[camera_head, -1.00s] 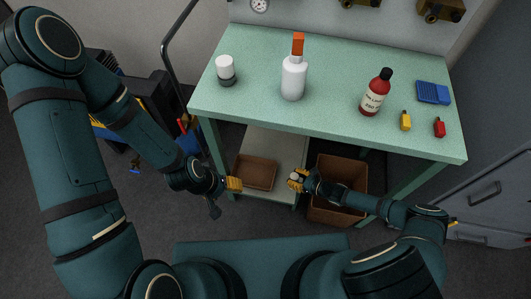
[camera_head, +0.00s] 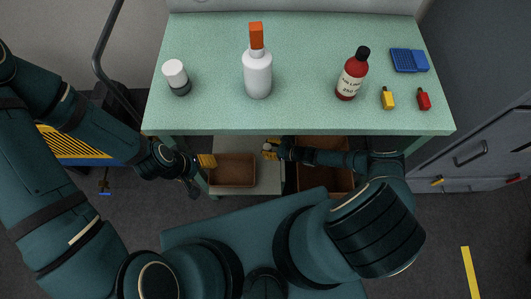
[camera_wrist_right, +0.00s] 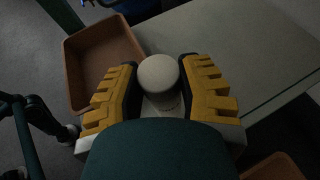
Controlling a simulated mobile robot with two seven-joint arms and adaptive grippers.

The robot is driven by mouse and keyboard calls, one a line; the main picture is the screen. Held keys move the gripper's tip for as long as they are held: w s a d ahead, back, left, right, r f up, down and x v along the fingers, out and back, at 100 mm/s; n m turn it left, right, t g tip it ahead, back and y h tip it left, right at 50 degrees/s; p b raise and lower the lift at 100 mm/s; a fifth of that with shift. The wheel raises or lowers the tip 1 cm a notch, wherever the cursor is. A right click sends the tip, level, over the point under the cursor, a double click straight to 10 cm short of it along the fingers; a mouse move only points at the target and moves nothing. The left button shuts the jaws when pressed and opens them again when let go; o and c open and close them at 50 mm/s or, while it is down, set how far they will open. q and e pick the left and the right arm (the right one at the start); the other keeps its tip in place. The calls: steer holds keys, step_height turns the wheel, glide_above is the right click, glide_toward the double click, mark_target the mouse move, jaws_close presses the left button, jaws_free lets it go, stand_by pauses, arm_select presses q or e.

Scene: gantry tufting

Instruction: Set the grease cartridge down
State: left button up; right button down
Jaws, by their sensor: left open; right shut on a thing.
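The grease cartridge (camera_wrist_right: 158,74) shows in the right wrist view as a pale cylinder with a rounded top, between the yellow finger pads. My right gripper (camera_wrist_right: 163,92) is shut on it. In the head view the cartridge (camera_head: 267,147) is a small pale spot at the tip of my right gripper (camera_head: 271,151), just below the bench's front edge. It is over the lower shelf (camera_head: 262,180); I cannot tell whether its base touches the shelf. My left gripper (camera_head: 206,161) is open and empty, left of the shelf's brown tray.
The brown tray (camera_wrist_right: 80,65) lies beside the cartridge on the shelf. A second brown bin (camera_head: 312,180) is partly behind my right arm. The green bench top (camera_head: 310,112) above holds a white bottle (camera_head: 257,75), a red bottle (camera_head: 352,75), a white-and-dark jar (camera_head: 176,76) and small items.

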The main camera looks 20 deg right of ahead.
steer(key=shift+f+b, duration=0.9)
steer(key=shift+f, duration=1.25)
steer(key=shift+f, duration=0.15)
steer(key=c, duration=0.6)
jaws_free()
